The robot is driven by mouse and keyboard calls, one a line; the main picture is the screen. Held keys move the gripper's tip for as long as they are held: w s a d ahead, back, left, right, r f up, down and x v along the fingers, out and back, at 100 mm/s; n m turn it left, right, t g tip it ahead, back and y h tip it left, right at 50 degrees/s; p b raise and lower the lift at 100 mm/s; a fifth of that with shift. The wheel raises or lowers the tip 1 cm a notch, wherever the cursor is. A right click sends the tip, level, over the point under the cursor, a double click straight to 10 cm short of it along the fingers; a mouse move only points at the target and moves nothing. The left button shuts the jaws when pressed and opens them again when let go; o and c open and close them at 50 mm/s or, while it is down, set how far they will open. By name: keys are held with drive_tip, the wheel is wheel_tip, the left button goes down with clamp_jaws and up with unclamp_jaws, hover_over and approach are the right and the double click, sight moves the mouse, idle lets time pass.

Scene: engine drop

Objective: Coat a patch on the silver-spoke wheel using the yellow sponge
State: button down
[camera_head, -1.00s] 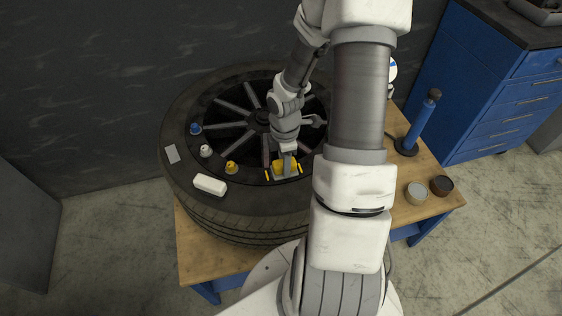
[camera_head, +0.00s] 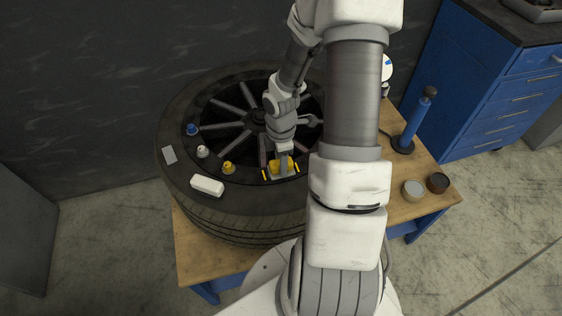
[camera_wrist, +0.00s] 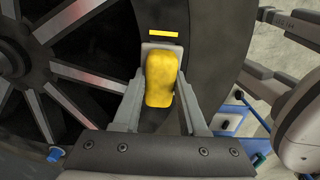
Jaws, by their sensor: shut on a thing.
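The silver-spoke wheel (camera_head: 180,190) lies flat on the workbench, its tyre around a dark centre with silver spokes. It fills much of the wrist view, with spokes (camera_wrist: 88,76) at the left. My gripper (camera_head: 283,171) is over the near part of the wheel, where the spokes meet the tyre. It is shut on the yellow sponge (camera_wrist: 160,80), which sits between the fingers in the wrist view. A grey patch (camera_wrist: 162,46) with a yellow bar beyond it shows at the sponge's far end. I cannot tell whether the sponge touches the surface.
On the tyre are a white block (camera_head: 207,186), a yellow cap (camera_head: 228,168), a white cap (camera_head: 203,152), a blue cap (camera_head: 191,129) and a grey square (camera_head: 169,155). Two round tins (camera_head: 413,190) and a blue upright tool (camera_head: 415,120) stand on the bench (camera_head: 205,262) at right.

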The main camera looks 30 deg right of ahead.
sight(269, 172)
drive_tip(key=shift+a, duration=0.1)
drive_tip(key=shift+w+a+r, duration=0.1)
drive_tip(key=shift+w+a, duration=0.2)
drive_tip(key=shift+a, duration=0.5)
drive_tip(key=shift+w+a, duration=0.2)
drive_tip(key=shift+a, duration=0.55)
drive_tip(key=shift+s+d, duration=0.2)
drive_tip(key=shift+d, duration=0.45)
drive_tip(key=shift+s+d+p, duration=0.15)
drive_tip(key=shift+d+p, duration=0.2)
drive_tip(key=shift+d, duration=0.2)
drive_tip(key=shift+s+d+p, duration=0.15)
drive_tip(key=shift+d+p, duration=0.15)
drive_tip(key=shift+d, duration=0.2)
